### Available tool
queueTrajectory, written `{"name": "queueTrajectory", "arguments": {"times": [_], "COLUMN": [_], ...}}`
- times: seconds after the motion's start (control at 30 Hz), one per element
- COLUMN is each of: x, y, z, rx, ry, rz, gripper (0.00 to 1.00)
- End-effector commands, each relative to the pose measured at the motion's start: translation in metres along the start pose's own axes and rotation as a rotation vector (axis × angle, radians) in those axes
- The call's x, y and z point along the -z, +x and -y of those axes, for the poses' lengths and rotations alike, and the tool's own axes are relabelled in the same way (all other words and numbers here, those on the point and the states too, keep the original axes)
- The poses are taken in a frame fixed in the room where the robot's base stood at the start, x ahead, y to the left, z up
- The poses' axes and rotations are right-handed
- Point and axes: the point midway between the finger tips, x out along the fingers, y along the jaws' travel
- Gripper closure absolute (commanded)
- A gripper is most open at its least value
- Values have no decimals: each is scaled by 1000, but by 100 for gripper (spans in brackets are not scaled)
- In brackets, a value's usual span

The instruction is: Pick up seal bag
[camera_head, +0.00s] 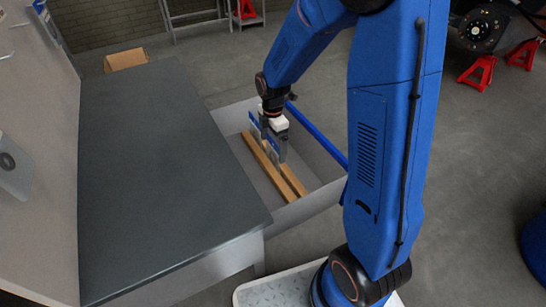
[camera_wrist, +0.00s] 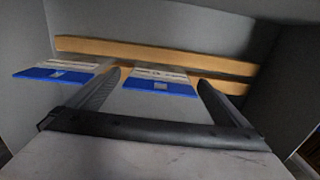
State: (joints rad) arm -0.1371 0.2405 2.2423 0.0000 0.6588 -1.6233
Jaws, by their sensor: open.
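Two flat seal bags with blue lower parts and pale, clear upper parts show in the wrist view. One seal bag (camera_wrist: 159,87) is between my gripper's fingers in that picture, and the other seal bag (camera_wrist: 52,73) is to the left. Both are by the wooden strips in an open drawer. My gripper (camera_wrist: 160,78) is open, with a finger on each side of the right bag; I cannot tell whether they touch it. In the head view my gripper (camera_head: 271,145) points down into the drawer, and small blue patches of bag show beside its fingers.
The open grey drawer (camera_head: 228,118) has two wooden strips (camera_head: 272,168) along its floor and a blue bar (camera_head: 318,135) at its right edge. A dark-topped workbench (camera_head: 160,180) stands left of it. A cardboard box (camera_head: 126,60) is behind. The drawer walls stand close around my gripper.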

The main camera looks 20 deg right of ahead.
Motion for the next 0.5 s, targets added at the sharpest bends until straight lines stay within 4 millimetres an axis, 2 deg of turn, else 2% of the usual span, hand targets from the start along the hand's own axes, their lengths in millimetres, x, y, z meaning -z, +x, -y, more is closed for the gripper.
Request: {"name": "queueTrajectory", "arguments": {"times": [0.23,0.5], "x": [0,0], "y": [16,50], "z": [1,1], "rx": [2,3], "ry": [0,0], "rz": [0,0], "gripper": [0,0]}}
